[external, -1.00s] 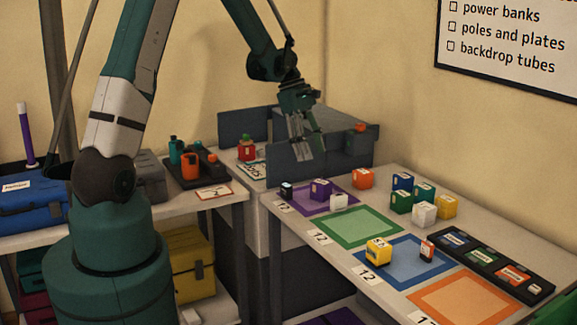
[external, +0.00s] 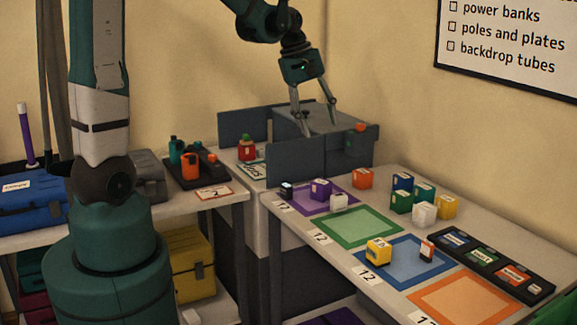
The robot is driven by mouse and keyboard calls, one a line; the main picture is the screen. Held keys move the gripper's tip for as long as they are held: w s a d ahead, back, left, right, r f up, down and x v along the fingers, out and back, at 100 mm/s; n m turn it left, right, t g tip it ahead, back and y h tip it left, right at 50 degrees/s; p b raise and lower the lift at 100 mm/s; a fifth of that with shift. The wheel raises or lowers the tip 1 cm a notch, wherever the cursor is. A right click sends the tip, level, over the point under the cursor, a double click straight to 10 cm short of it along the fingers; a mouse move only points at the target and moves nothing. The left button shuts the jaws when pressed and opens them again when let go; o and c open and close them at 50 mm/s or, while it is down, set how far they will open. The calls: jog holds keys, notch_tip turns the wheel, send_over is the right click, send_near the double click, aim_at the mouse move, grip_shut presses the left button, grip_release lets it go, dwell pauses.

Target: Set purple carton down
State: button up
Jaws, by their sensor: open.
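The purple carton (external: 320,188) sits on the purple-bordered mat (external: 344,204) at the back left of the right-hand table. A small white block (external: 339,202) and a small dark block (external: 287,190) stand close to it. My gripper (external: 316,122) is open and empty, with its fingers pointing down above the grey box (external: 345,116) behind the table. It is above and behind the purple carton, well apart from it.
Grey upright panels (external: 296,160) stand between my gripper and the mats. An orange carton (external: 362,178) and several coloured cartons (external: 424,191) stand at the back. The green-bordered mat (external: 361,226) is empty; a yellow item (external: 378,251) is on the blue mat (external: 405,268).

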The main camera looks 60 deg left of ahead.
jog(key=s+d+r+m+t+y, duration=0.1)
jog(key=s+d+r+m+t, duration=0.1)
jog(key=s+d+m, duration=0.5)
jog(key=s+d+r+m+t+y, duration=0.1)
jog(key=s+d+r+m, duration=0.4)
jog(key=s, duration=0.9)
jog(key=shift+s+d+m+t, duration=0.3)
jog(key=shift+d+m+t, duration=0.3)
jog(key=shift+d+m, duration=1.15)
jog(key=shift+d+n, duration=0.25)
